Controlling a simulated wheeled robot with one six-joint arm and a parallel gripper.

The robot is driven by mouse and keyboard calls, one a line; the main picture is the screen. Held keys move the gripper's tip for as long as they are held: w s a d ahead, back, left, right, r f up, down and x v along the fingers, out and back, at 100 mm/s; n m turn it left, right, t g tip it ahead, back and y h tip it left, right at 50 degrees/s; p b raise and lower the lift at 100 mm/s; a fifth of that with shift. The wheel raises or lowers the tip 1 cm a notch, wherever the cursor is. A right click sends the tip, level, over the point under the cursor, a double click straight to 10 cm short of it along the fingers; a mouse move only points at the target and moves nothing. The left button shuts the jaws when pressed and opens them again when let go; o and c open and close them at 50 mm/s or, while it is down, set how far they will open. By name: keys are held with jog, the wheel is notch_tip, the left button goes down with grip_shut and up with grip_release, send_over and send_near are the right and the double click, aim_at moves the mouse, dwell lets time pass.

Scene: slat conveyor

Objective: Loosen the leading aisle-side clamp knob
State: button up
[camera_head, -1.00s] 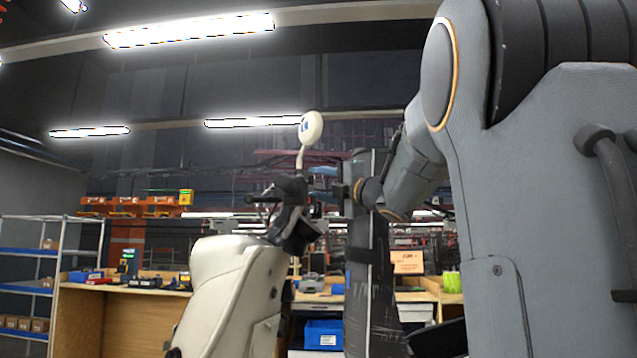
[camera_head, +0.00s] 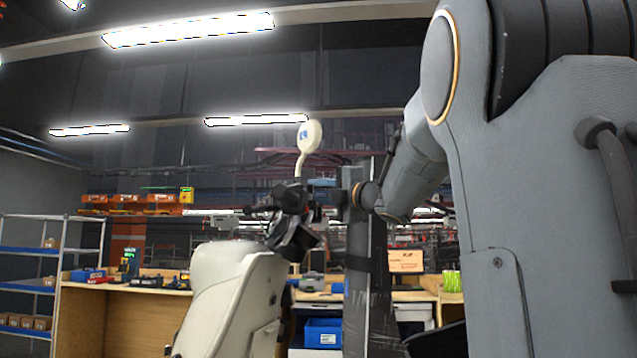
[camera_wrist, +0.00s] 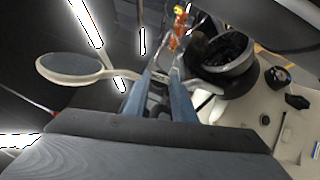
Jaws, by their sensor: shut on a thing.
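A cream scooter-like vehicle (camera_head: 232,300) stands left of my arm in the head view. A round cream-rimmed mirror (camera_head: 310,137) rises on a thin stem (camera_head: 299,166) above its dark handlebar area. My gripper (camera_head: 302,193) is at the foot of that stem. In the wrist view the mirror (camera_wrist: 72,68) is to the left, and its stem runs to my fingertips (camera_wrist: 158,78). The fingers are closed in on the stem, though the contact is small and partly hidden. A dark round instrument part (camera_wrist: 222,55) is right of the fingers. I cannot make out a clamp knob.
A dark wrapped column (camera_head: 367,280) stands just behind my wrist. Wooden workbenches (camera_head: 115,310) with tools and a blue bin (camera_head: 323,332) are behind the vehicle. A shelf rack (camera_head: 30,285) is at the far left.

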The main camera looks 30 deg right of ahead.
jog(key=shift+w+d+r+m+g+p, duration=0.1)
jog(key=shift+r+m+g+p, duration=0.2)
jog(key=shift+m+g+p, duration=2)
jog(key=shift+w+r+m+g+p, duration=0.1)
jog(key=shift+r+g+p, duration=0.3)
jog(key=shift+p, duration=3.75)
jog(key=shift+d+r+m+g+p, duration=0.2)
jog(key=shift+m+g+p, duration=1.1)
jog(key=shift+p, duration=1.95)
jog(key=shift+a+r, duration=0.1)
jog(key=shift+a, duration=0.05)
jog(key=o, duration=1.1)
jog(key=shift+c, duration=0.2)
